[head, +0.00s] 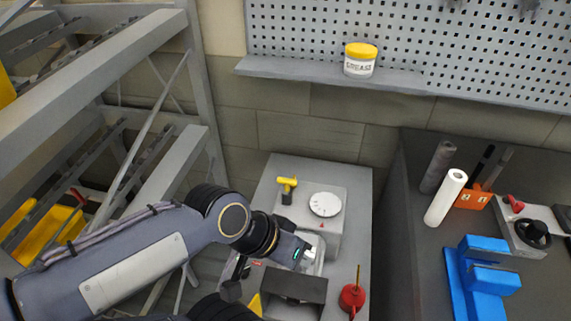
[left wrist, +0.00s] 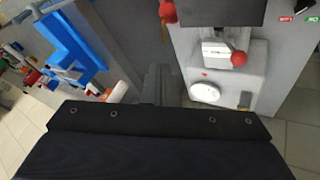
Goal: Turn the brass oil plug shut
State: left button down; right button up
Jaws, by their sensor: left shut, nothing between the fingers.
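I cannot make out a brass oil plug for certain in either view. The grey machine (head: 330,195) stands against the wall in the head view, with a yellow T-shaped handle (head: 287,184) and a white round dial (head: 324,204) on its top. In the left wrist view the dial (left wrist: 205,93) shows beside a red-knobbed lever (left wrist: 238,58). My left gripper (head: 314,254) is over the machine's front part, in front of the dial, shut and empty. It hides some of the machine there. Its fingers (left wrist: 158,84) also show in the left wrist view. My right gripper is not in view.
A red oil can (head: 352,298) stands at the machine's front right. A dark bench (head: 410,255) at the right holds a blue vise (head: 485,280) and a white roll (head: 446,197). A grey rack (head: 150,60) stands at the left. A grease tub (head: 360,60) sits on the wall shelf.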

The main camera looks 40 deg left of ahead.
pick_arm(q)
jog(key=shift+s+d, duration=0.1)
jog(key=shift+s, duration=0.05)
jog(key=w+a+n+b, duration=0.2)
jog(key=w+a+b, duration=0.3)
jog(key=w+a, duration=0.85)
jog(key=w+a+f+b, duration=0.1)
jog(key=w+a+f, duration=0.1)
jog(key=a, duration=0.7)
jog(key=w+a+f+t+b, duration=0.1)
jog(key=a+f, duration=0.4)
jog(key=a, duration=0.5)
jog(key=shift+w+a+f+y+b, duration=0.25)
jog(key=shift+w+y+b, duration=0.25)
jog(key=shift+w, duration=0.45)
